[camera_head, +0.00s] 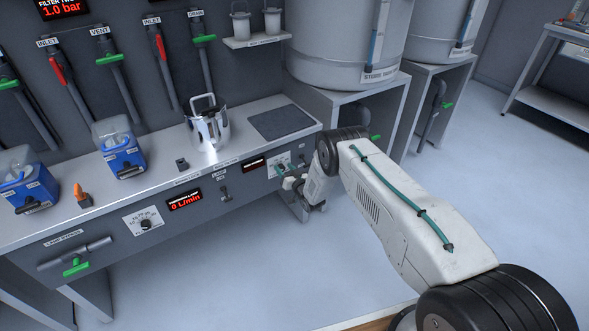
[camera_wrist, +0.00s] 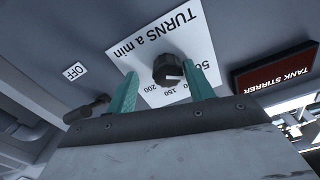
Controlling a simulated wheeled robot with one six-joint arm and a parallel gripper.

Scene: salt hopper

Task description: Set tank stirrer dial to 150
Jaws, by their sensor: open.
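The tank stirrer dial (camera_wrist: 168,70) is a round black knob on a white plate (camera_wrist: 190,38) reading "TURNS a min", upside down in the wrist view. Numbers 50, 150 and 200 show; the mark between 50 and 150 is partly hidden by a finger. A small pale mark on the knob points toward the lower right, roughly between 50 and 150; I cannot read it exactly. My gripper (camera_wrist: 159,69) is open, its green fingers either side of the knob in the picture. Contact cannot be told. In the head view my gripper (camera_head: 288,181) is at the panel's right end.
A dark red "TANK STIRRER" display (camera_wrist: 277,68) is beside the plate. An "OFF" label (camera_wrist: 75,71) and a dark lever (camera_wrist: 88,109) lie left in the wrist view. A steel jug (camera_head: 207,128) stands on the bench above. Open floor (camera_head: 250,270) lies in front.

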